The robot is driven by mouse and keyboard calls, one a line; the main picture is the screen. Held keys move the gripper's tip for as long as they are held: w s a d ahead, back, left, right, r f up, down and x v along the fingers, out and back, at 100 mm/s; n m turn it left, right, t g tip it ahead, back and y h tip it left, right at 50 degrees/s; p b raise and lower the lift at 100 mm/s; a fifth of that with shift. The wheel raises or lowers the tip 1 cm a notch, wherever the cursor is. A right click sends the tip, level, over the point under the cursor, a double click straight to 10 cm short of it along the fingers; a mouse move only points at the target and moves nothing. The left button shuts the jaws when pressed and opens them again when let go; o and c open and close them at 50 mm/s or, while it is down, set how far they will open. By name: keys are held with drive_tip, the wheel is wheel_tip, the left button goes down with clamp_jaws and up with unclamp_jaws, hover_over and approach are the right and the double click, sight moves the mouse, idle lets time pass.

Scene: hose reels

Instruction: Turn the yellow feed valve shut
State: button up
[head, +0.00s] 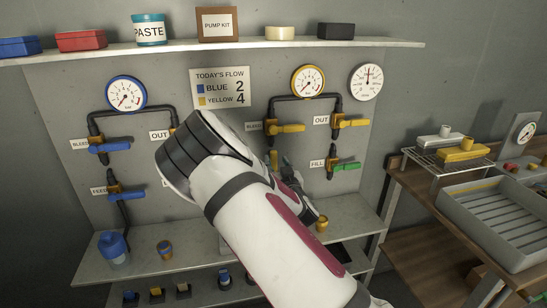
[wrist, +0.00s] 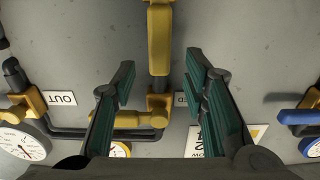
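The yellow feed valve's handle (head: 273,160) points upward along its pipe on the panel in the head view; its lower part is hidden by my arm. In the upside-down wrist view the yellow handle (wrist: 160,45) is upright at top centre, with its brass body at the top edge. My gripper (wrist: 160,64) is open, with one finger on each side of the handle in the picture and a visible gap to both. I cannot tell its depth from the handle. In the head view my gripper (head: 289,168) is partly hidden by my forearm, just right of the handle.
The yellow bleed valve (head: 289,128) sits above, its handle sideways; the yellow out valve (head: 352,123) and green fill valve (head: 345,167) are to the right. Blue valves (head: 110,147) are on the left. A shelf (head: 385,43) runs above; a lower counter (head: 345,228) juts out below.

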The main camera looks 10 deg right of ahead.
sight(274, 157)
drive_tip(key=shift+w, duration=2.7)
clamp_jaws()
